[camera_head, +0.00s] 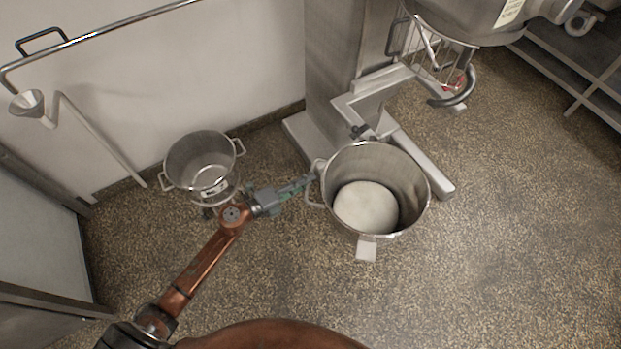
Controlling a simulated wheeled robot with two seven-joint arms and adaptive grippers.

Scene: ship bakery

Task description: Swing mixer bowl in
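The steel mixer bowl (417,206) holds a white, dough-like mass (366,207). It stands out in front of the mixer's bowl support (372,98), below and to the left of the mixer head (468,18). A grey hook (458,92) and a wire guard (428,50) hang from the head. My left gripper (312,180) is at the bowl's left side, with its fingertips at the bracket or handle there. At this size I cannot tell whether the fingers are closed on it. My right gripper is not in view.
A second, empty steel bowl (200,158) stands on a low wheeled base left of my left gripper. The mixer's foot (424,166) lies behind the mixer bowl. A steel rack (575,75) is at the right. The speckled floor at the front right is clear.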

